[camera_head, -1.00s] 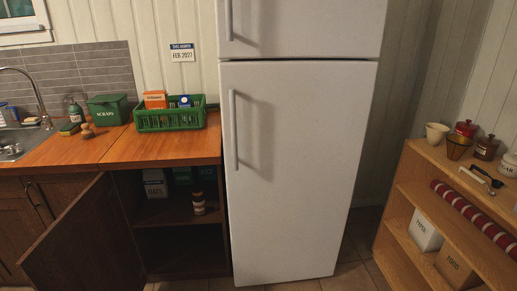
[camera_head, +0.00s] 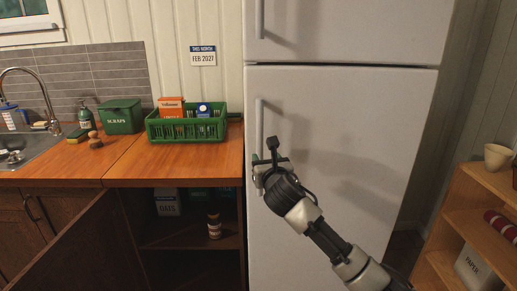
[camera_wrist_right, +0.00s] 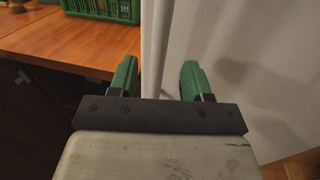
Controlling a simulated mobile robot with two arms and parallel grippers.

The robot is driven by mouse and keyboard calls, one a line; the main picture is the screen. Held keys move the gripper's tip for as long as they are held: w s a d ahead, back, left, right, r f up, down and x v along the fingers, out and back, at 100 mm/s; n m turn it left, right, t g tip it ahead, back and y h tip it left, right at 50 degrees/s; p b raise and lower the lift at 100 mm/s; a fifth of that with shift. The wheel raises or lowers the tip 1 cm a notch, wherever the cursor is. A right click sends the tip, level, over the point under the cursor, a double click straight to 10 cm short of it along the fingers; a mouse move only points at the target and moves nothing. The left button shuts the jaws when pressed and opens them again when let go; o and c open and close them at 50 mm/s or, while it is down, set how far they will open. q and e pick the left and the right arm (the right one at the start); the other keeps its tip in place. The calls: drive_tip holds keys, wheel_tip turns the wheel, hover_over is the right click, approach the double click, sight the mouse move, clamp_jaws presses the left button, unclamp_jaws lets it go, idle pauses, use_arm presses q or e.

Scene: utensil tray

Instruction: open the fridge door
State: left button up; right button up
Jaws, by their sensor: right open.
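The white fridge stands in the middle of the head view with its lower door (camera_head: 345,125) shut. A vertical bar handle (camera_head: 259,120) runs along the left side of that door. My right gripper (camera_head: 263,160) is at the lower part of this handle. In the right wrist view its two green fingers (camera_wrist_right: 158,78) are apart, and a white vertical bar that looks like the handle (camera_wrist_right: 153,40) shows between them. I cannot tell whether the fingers touch it. The upper door (camera_head: 350,30) is also shut. My left gripper is not in view.
A wooden counter (camera_head: 175,168) with a green crate (camera_head: 185,128) stands left of the fridge. Below it a cabinet door (camera_head: 85,245) hangs open. A wooden shelf (camera_head: 470,205) stands at the right. Some floor shows between the fridge and the shelf.

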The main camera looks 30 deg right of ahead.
sight(260, 151)
drive_tip(key=x, duration=0.8)
drive_tip(key=shift+w+d+f, duration=0.15)
drive_tip(key=shift+w, duration=0.2)
drive_tip(key=shift+c, duration=0.5)
clamp_jaws()
